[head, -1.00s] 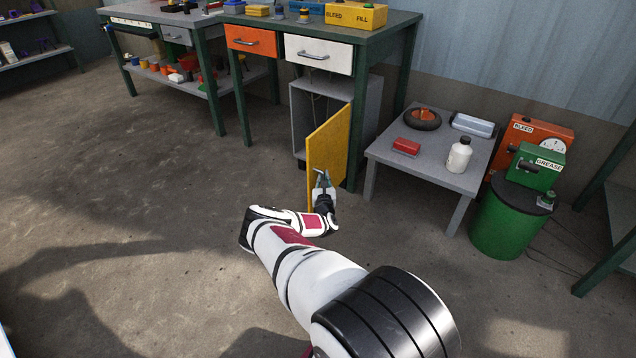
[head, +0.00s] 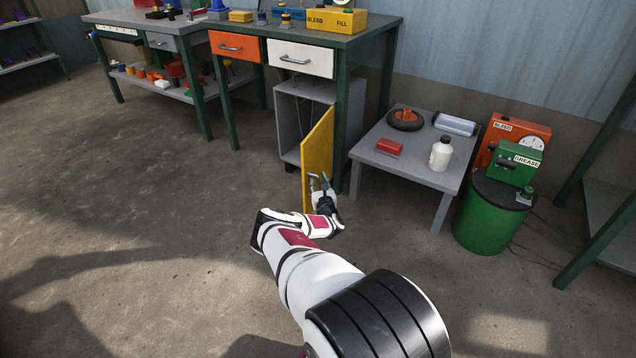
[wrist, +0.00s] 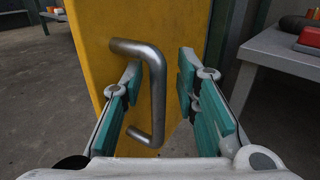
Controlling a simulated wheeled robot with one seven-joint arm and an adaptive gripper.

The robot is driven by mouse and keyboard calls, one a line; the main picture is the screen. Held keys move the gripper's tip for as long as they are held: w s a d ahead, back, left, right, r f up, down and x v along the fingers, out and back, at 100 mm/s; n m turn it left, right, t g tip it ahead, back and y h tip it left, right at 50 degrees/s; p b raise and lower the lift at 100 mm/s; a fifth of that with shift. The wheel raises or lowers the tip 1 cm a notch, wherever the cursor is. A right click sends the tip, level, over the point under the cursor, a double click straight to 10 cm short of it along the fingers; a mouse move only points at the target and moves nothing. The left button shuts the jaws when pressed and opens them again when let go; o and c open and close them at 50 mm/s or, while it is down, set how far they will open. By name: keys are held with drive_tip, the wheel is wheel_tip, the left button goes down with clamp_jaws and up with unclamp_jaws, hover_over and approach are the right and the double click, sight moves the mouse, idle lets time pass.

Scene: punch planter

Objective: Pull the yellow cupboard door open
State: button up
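The yellow cupboard door (head: 318,155) stands swung well out from the grey cupboard (head: 291,115) under the workbench. It also fills the middle of the wrist view (wrist: 95,30). Its bent metal handle (wrist: 157,90) stands upright between the teal-padded fingers of my gripper (wrist: 157,95). The fingers are apart, one on each side of the handle, with a visible gap on the right. My gripper (head: 319,184) is low beside the door's outer part in the head view. The cupboard's inside is partly hidden by the door.
A low grey table (head: 405,174) stands close to the right of the door, with a white bottle (head: 440,154), a red block and a wheel on it. A green drum (head: 490,215) stands farther right. Bare floor (head: 130,200) lies open to the left.

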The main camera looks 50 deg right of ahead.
drive_tip(key=shift+a, duration=0.2)
drive_tip(key=shift+s+a, duration=0.15)
drive_tip(key=shift+a, duration=0.05)
drive_tip(key=v, duration=1.1)
drive_tip(key=shift+s, duration=0.15)
